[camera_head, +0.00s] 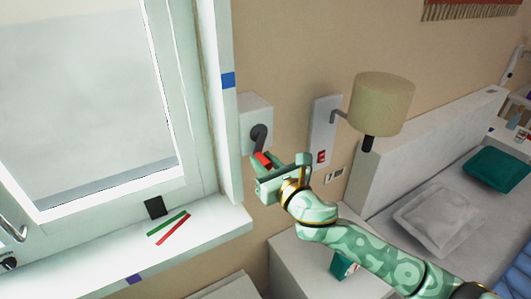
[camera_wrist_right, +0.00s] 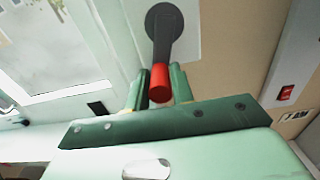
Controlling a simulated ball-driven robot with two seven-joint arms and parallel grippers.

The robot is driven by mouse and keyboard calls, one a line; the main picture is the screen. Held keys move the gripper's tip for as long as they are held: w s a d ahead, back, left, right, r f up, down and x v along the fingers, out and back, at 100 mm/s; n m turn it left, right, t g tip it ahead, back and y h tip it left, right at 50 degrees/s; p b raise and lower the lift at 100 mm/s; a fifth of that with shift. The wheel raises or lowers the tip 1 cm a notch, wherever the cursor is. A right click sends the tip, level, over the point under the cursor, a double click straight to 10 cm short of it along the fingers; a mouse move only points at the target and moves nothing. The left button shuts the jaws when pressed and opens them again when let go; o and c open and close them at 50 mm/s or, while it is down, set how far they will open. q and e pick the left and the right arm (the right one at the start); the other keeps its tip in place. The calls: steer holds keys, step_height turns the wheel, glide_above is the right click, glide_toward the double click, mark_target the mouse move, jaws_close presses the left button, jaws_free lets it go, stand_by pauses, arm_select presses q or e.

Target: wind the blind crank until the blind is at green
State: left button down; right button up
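The crank (camera_head: 259,134) is a dark arm on a white wall box (camera_head: 252,112), right of the window. It hangs down, tilted slightly right in the head view, and ends in a red handle (camera_head: 264,159). In the wrist view the red handle (camera_wrist_right: 160,83) sits between the two green fingers of my right gripper (camera_wrist_right: 159,88), which look closed against its sides. My right gripper also shows at the handle in the head view (camera_head: 275,172). The window pane (camera_head: 85,100) is pale grey; I cannot clearly make out a blind edge. My left gripper is not in view.
A green strip (camera_head: 167,228) and a red strip (camera_head: 173,230) lie on the sill near a small black block (camera_head: 155,206). A blue mark (camera_head: 228,80) is on the window frame. A lamp (camera_head: 381,101) and switch panel (camera_head: 323,130) are right of the crank, above a white cabinet (camera_head: 300,262).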

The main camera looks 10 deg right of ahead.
steer(key=shift+s+a+r+p, duration=0.2)
steer(key=shift+a+r+p, duration=0.2)
steer(key=shift+a+p, duration=0.15)
steer(key=shift+s+a, duration=0.1)
steer(key=shift+a, duration=0.2)
steer(key=shift+s+a+r+p, duration=0.1)
steer(key=shift+a+r+p, duration=0.15)
steer(key=shift+r+p, duration=0.5)
steer(key=shift+s+a+r+p, duration=0.1)
steer(key=shift+a+r+p, duration=0.1)
steer(key=shift+p, duration=0.15)
steer(key=shift+a+f, duration=0.1)
